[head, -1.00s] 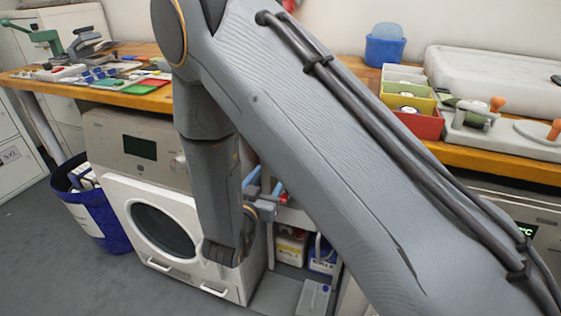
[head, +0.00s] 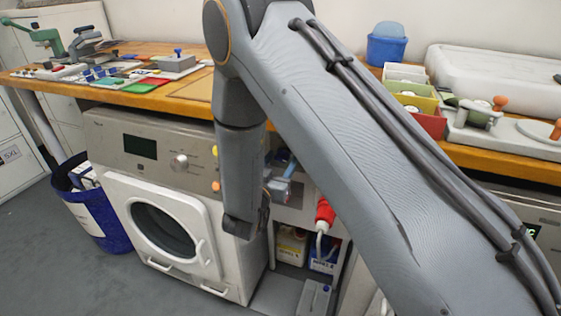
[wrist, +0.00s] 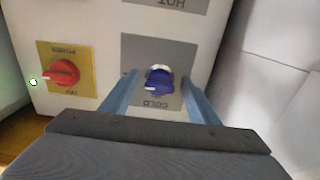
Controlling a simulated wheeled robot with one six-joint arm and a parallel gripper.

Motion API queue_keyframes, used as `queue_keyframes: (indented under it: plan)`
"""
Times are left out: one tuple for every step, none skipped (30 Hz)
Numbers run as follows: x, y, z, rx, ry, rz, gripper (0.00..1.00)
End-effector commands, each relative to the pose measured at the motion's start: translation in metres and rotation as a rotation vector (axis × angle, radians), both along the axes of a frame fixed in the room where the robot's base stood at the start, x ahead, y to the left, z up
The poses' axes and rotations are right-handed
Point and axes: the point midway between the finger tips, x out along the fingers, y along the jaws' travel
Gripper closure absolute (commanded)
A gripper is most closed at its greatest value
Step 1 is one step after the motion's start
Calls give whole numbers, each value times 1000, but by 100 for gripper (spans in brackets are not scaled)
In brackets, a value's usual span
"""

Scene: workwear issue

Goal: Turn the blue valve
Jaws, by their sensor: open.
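The blue valve (wrist: 158,82) is a small dark blue knob on a grey plate (wrist: 182,60) marked COLD, seen in the wrist view. My gripper (wrist: 160,76) is open, with one blue-grey finger on each side of the knob in the picture. I cannot tell whether either finger touches it. In the head view my gripper (head: 284,178) is partly hidden by my arm, and the blue valve cannot be made out there.
A red rotary switch (wrist: 62,74) on a yellow plate sits left of the valve. A plate marked HOT (wrist: 165,5) is above.

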Motion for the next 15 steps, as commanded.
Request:
queue_keyframes:
  plan:
    - [0, 0, 0, 0, 0, 0, 49]
    - [0, 0, 0, 0, 0, 0, 54]
    - [0, 0, 0, 0, 0, 0, 60]
    - [0, 0, 0, 0, 0, 0, 65]
    - [0, 0, 0, 0, 0, 0, 70]
    - [0, 0, 0, 0, 0, 0, 77]
    - [0, 0, 0, 0, 0, 0, 82]
    - [0, 0, 0, 0, 0, 0, 86]
    - [0, 0, 0, 0, 0, 0, 86]
    - [0, 0, 0, -1, 0, 0, 86]
    - [0, 0, 0, -2, 1, 0, 86]
    - [0, 0, 0, -4, 1, 0, 86]
    - [0, 0, 0, -8, 3, 0, 86]
    - [0, 0, 0, -11, 4, -1, 86]
    - [-1, 0, 0, -18, 8, -1, 86]
